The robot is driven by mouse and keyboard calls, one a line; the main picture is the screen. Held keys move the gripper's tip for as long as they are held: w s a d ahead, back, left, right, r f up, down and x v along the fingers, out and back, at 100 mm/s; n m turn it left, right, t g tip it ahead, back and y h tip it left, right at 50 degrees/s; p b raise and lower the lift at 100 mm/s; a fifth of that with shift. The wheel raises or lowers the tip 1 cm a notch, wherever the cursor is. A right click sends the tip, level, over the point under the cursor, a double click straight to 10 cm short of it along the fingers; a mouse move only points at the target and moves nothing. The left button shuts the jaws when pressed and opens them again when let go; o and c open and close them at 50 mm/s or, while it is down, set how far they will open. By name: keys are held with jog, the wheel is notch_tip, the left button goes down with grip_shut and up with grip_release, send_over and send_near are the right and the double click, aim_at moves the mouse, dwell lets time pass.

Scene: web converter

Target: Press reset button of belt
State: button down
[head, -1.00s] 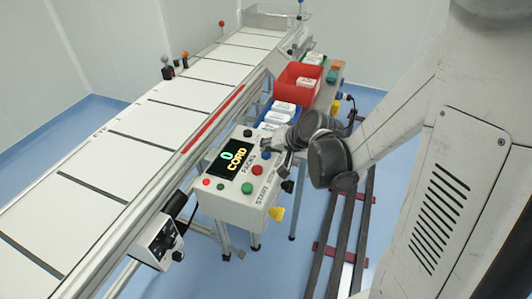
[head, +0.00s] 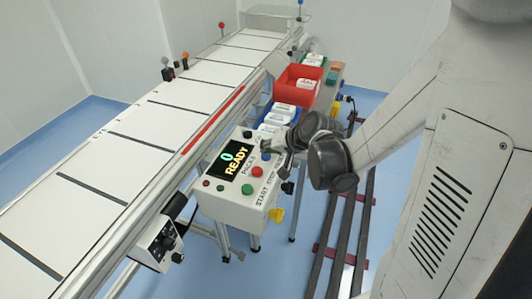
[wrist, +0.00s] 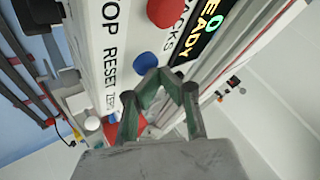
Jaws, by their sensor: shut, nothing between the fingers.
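The control panel (head: 235,205) stands beside the belt (head: 165,125). Its display (head: 232,160) reads "0 READY" and also shows in the wrist view (wrist: 203,42). The blue button (head: 266,156) is in line with the red button (head: 256,170) and the green button (head: 247,189). In the wrist view the blue button (wrist: 145,63) lies near the word RESET. My gripper (wrist: 170,77) is shut and empty, its tips right beside the blue button in that view. I cannot tell whether they touch it. In the head view the gripper is small and partly hidden by my wrist.
A red bin (head: 297,88) and a blue bin (head: 280,119) with white packs stand behind the panel. A small grey box (head: 157,243) hangs at the belt's near side. Dark floor rails (head: 343,235) run at the right.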

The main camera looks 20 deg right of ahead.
aim_at(267, 156)
jog(key=shift+r+p, duration=0.5)
jog(key=shift+r, duration=0.3)
jog(key=shift+r+p, duration=1.8)
jog(key=shift+r, duration=0.7)
jog(key=shift+s+r, duration=0.2)
jog(key=shift+r, duration=0.05)
jog(key=s+r+n+h, duration=0.1)
jog(key=s+r, duration=0.2)
jog(key=s, duration=0.4)
jog(key=s+r+n+h, duration=0.1)
jog(key=s+r, duration=0.3)
jog(key=s, duration=0.2)
jog(key=s+r+n+g+h, duration=0.1)
jog(key=s+r+h, duration=0.1)
jog(key=s+r, duration=0.2)
jog(key=s, duration=0.3)
jog(key=shift+s+n, duration=0.35)
jog(key=shift+n, duration=0.05)
